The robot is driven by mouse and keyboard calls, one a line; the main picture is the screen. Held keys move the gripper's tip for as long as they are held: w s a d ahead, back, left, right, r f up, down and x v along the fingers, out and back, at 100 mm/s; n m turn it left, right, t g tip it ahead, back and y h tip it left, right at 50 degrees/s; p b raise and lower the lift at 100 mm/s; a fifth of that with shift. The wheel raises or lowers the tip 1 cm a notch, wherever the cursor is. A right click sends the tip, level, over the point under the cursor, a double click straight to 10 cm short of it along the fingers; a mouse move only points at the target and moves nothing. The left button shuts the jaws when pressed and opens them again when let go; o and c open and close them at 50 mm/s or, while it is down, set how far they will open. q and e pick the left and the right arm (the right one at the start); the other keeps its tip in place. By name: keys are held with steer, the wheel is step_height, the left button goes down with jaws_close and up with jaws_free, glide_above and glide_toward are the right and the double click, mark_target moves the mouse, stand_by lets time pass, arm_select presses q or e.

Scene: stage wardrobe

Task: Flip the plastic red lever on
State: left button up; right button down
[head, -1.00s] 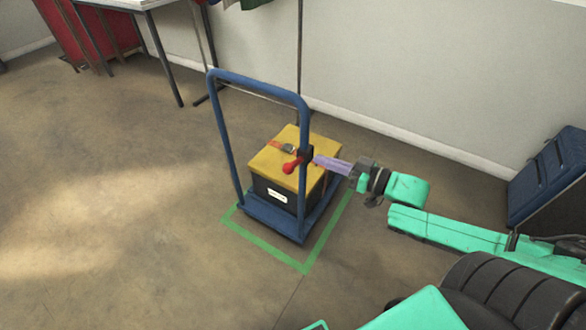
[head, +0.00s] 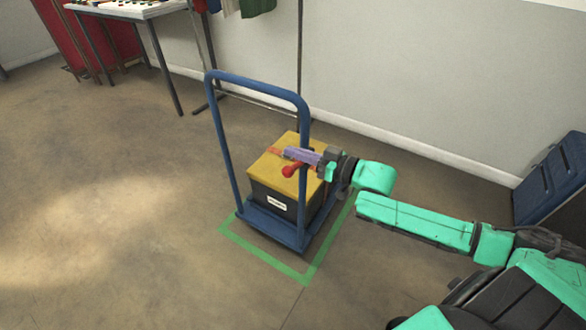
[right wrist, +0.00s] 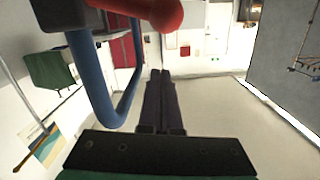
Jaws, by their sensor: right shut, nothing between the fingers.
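My right gripper (head: 288,152), with purple fingers, is shut and empty. In the head view its fingers reach over the lever's mount, just above the knob, and hide part of the mount. In the right wrist view the fingertips (right wrist: 161,74) appear apart from the knob. My left gripper is not in view.
A yellow-lidded black box (head: 267,168) sits on the cart. Green tape (head: 262,262) marks the floor around the cart. A blue case (head: 553,178) stands by the wall at the right. A table (head: 135,10) is at the back left. The floor left of the cart is clear.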

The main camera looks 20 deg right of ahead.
mark_target(293, 170)
steer(key=shift+x, duration=1.1)
steer(key=f, duration=0.1)
steer(key=s+f, duration=0.1)
steer(key=shift+s+d+f, duration=0.15)
steer(key=shift+f, duration=0.1)
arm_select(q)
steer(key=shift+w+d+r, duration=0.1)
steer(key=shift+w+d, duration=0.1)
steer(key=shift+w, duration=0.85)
arm_select(e)
steer(key=shift+s+f, duration=0.25)
steer(key=shift+f, duration=0.3)
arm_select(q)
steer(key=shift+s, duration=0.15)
arm_select(e)
steer(key=shift+s+f, duration=0.1)
